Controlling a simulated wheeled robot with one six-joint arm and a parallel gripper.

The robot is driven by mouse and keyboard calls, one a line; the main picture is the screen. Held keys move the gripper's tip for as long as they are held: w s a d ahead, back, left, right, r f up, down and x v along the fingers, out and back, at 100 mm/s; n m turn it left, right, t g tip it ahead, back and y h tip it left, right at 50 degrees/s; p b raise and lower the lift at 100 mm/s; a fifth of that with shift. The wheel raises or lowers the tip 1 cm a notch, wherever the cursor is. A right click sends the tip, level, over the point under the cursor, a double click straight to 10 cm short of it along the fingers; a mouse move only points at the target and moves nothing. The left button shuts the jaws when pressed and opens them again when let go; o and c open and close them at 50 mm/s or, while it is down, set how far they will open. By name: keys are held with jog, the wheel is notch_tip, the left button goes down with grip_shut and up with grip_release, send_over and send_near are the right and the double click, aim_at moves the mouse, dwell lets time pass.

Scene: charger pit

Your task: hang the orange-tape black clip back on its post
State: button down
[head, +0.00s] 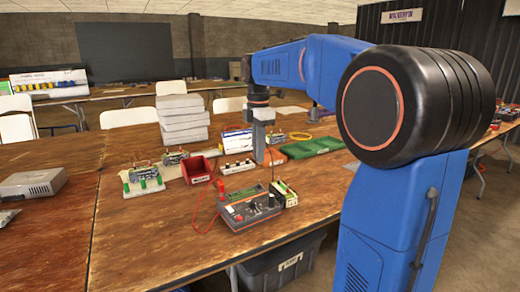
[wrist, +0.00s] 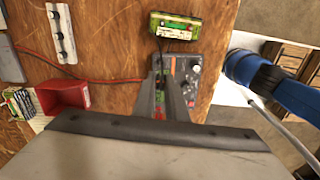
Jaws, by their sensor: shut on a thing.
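My gripper (wrist: 160,66) points down over the table in the wrist view, its grey fingers close together. In the head view my gripper (head: 260,158) is above the table, behind the meter. A white strip with several dark posts (head: 237,167) stands just left of the gripper; it also shows at the upper left of the wrist view (wrist: 60,33). I cannot tell which post belongs to the clip.
A grey-orange meter (head: 248,208) with a red lead and a green-white charger board (head: 284,194) stand in front. A red bin (head: 199,169) is left of the strip. More boards (head: 143,180) lie further left; a green mat (head: 312,147) lies right.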

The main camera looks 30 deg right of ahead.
jog(key=shift+f, duration=0.2)
jog(key=shift+f, duration=3.25)
jog(key=shift+f, duration=0.25)
jog(key=c, duration=1.7)
grip_release()
jog(key=shift+o, duration=1.1)
jog(key=shift+r, duration=0.1)
